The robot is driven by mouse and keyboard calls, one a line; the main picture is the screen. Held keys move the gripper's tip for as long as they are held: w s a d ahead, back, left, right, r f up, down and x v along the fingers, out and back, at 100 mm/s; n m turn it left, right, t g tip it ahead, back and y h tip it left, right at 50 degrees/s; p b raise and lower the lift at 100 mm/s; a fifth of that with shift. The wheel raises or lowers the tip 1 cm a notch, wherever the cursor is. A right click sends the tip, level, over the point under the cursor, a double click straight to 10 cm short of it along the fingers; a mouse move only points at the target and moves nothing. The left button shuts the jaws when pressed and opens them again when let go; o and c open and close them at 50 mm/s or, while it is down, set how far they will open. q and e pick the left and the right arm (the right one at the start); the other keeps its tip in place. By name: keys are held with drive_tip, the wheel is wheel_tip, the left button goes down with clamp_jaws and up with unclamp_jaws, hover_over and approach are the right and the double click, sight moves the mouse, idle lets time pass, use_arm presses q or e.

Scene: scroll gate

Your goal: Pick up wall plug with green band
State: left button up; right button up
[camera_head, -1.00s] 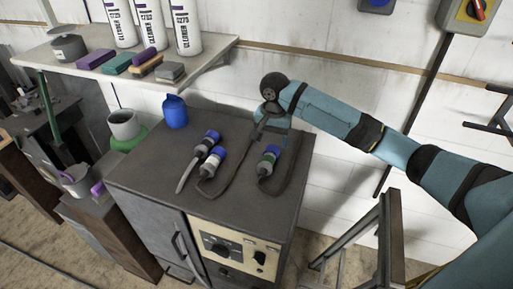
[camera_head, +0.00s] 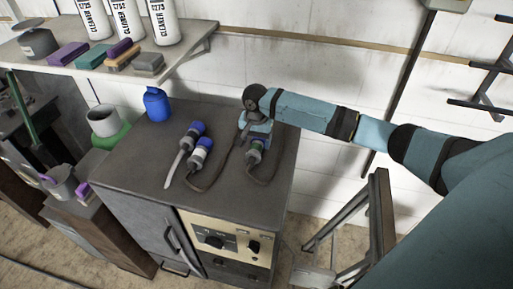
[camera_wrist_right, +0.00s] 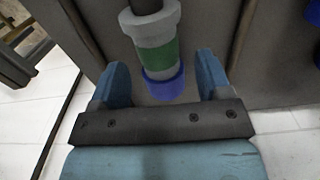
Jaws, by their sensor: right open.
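The wall plug with the green band (camera_head: 255,151) lies on the dark cabinet top (camera_head: 232,177), its dark cable trailing towards the front. My right gripper (camera_head: 256,141) is over its blue end and hides part of it. In the right wrist view the plug (camera_wrist_right: 157,52) shows its grey body, green band and blue end between the two spread blue fingers (camera_wrist_right: 160,72). The fingers stand apart from it on both sides. My left gripper is not in view.
Two other blue-ended plugs, one behind (camera_head: 193,131) and one in front (camera_head: 200,151), lie to the left on the cabinet. A blue bottle (camera_head: 157,105) stands at its back left corner. A shelf (camera_head: 190,60) with cleaner bottles and sponges is behind.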

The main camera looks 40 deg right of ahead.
sight(257, 144)
wheel_tip(257, 144, down, 3)
drive_tip(key=shift+d+f, duration=0.15)
drive_tip(key=shift+f, duration=0.05)
drive_tip(key=shift+c, duration=0.2)
drive_tip(key=c, duration=1.1)
drive_tip(key=shift+r, duration=0.1)
